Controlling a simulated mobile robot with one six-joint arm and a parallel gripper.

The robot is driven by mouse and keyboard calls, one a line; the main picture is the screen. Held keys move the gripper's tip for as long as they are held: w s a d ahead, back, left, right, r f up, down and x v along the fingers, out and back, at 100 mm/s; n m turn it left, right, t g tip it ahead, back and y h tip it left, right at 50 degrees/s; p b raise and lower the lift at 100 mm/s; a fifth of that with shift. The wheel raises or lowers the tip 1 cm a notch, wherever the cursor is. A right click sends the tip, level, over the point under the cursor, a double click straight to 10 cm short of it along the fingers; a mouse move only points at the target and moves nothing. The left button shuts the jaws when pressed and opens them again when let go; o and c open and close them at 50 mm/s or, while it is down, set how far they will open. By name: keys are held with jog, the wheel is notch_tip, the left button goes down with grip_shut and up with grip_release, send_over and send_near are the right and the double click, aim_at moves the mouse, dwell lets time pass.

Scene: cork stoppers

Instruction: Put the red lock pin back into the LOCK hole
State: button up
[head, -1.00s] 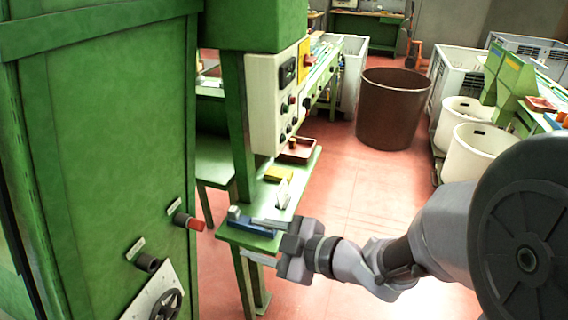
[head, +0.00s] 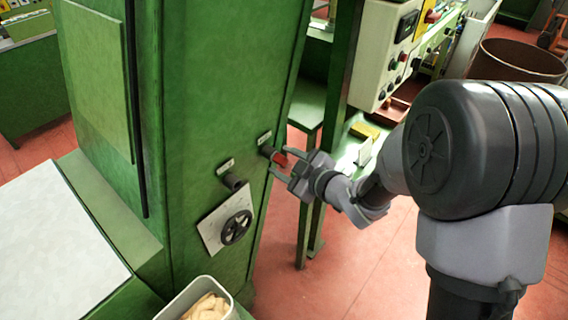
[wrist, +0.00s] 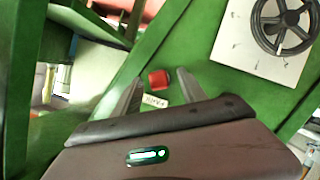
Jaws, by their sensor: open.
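The red lock pin (head: 280,158) sits in a dark socket (head: 266,150) on the green machine's side, its red end sticking out. My gripper (head: 277,161) is open, its fingertips around or just short of the red end. In the wrist view the red end (wrist: 158,79) shows between the two spread fingers, with a gap on each side. A small white label (wrist: 155,101) lies near it, its lettering hard to read. A second dark socket (head: 234,183), with no red pin in it, sits lower left under another label (head: 225,165). I cannot read which is LOCK.
A black handwheel (head: 236,227) on a white plate stands out below the sockets. A bin (head: 172,310) is at the bottom. A green bench (head: 345,160) and control box (head: 384,50) stand behind my gripper. Red floor lies open below.

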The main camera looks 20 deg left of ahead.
jog(key=shift+w+a, duration=0.1)
jog(key=shift+a, duration=0.05)
grip_shut()
dwell(0.4)
jog(key=shift+s+d, duration=0.2)
jog(key=shift+d, duration=0.4)
jog(key=shift+d, duration=0.1)
jog(key=shift+s+d+b, duration=0.15)
jog(key=shift+s+d, duration=0.2)
jog(key=shift+d, duration=0.4)
jog(key=shift+s+d+b, duration=0.1)
jog(key=shift+s+d, duration=0.2)
jog(key=shift+d, duration=0.45)
jog(key=shift+s+d+b, duration=0.15)
jog(key=shift+s+d, duration=0.2)
jog(key=shift+d, duration=0.4)
